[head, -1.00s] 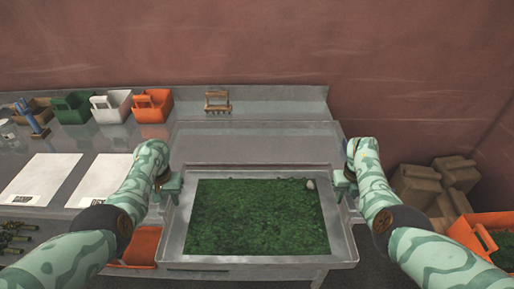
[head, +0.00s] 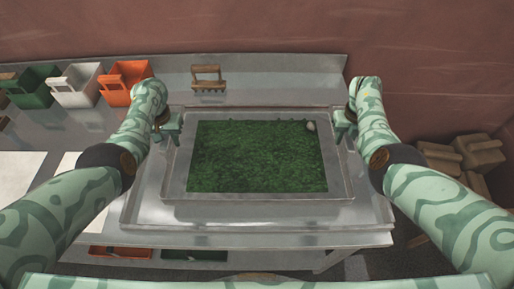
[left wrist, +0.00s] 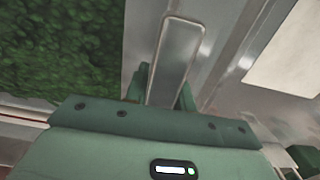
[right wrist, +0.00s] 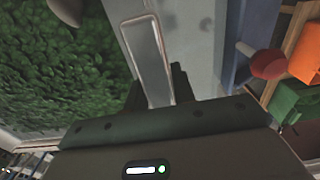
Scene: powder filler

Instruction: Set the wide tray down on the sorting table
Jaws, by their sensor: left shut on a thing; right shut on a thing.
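My left gripper (head: 172,125) is shut on the tray's left handle, which shows between the fingers in the left wrist view (left wrist: 172,62). My right gripper (head: 342,125) is shut on the right handle, seen in the right wrist view (right wrist: 149,62).
A wooden-handled tool (head: 208,79) stands on the table behind the tray. Orange (head: 122,84), white (head: 77,86) and green (head: 32,88) bins stand at the back left. Cardboard boxes (head: 478,152) lie on the floor at right. An orange bin (head: 122,253) is below the table.

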